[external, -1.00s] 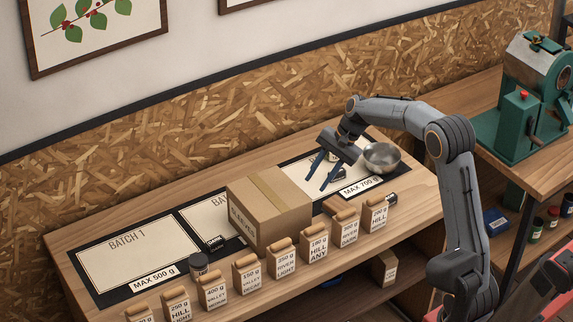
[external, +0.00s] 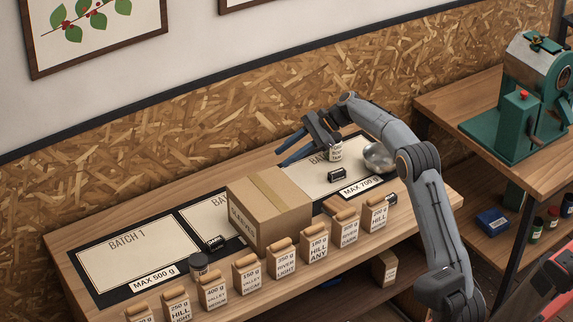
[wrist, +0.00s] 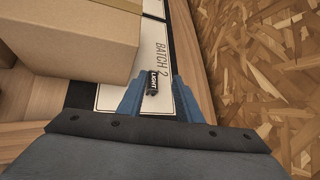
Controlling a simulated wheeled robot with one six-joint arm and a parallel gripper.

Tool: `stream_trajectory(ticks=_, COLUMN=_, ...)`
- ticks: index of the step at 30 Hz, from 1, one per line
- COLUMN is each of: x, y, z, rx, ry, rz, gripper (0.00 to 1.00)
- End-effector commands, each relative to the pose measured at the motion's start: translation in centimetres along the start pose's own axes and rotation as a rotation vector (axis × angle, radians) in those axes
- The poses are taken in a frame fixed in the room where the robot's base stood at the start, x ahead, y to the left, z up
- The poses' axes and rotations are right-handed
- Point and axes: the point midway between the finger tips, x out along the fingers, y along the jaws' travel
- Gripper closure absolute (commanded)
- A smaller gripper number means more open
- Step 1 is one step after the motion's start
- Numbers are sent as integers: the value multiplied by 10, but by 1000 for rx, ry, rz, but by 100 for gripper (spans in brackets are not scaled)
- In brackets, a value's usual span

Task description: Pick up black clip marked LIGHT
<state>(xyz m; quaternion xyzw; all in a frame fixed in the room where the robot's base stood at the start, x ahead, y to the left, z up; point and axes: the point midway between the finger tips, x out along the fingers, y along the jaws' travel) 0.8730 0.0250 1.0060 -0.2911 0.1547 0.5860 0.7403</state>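In the wrist view a black clip marked LIGHT (wrist: 152,80) lies on the pale BATCH 2 card (wrist: 158,35), close to the big cardboard box. In the external view the box hides that spot. My gripper (wrist: 157,80) is open, its two blue fingers spread on either side of the clip in the picture, with nothing held. In the external view my gripper (external: 281,152) is raised behind the box, fingers pointing left and down.
Several labelled bags (external: 282,258) line the front edge. The chipboard wall (external: 200,140) runs close behind.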

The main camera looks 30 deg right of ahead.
Motion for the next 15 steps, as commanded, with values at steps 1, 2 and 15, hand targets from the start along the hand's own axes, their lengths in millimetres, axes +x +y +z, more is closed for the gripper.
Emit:
stream_trajectory(ticks=1, x=7, y=4, z=-10, rx=4, ry=0, rz=2, gripper=68)
stream_trajectory(ticks=2, x=10, y=5, z=-14, rx=3, ry=1, rz=2, gripper=68)
stream_trajectory(ticks=15, x=55, y=17, z=-51, rx=-2, ry=1, rz=2, gripper=68)
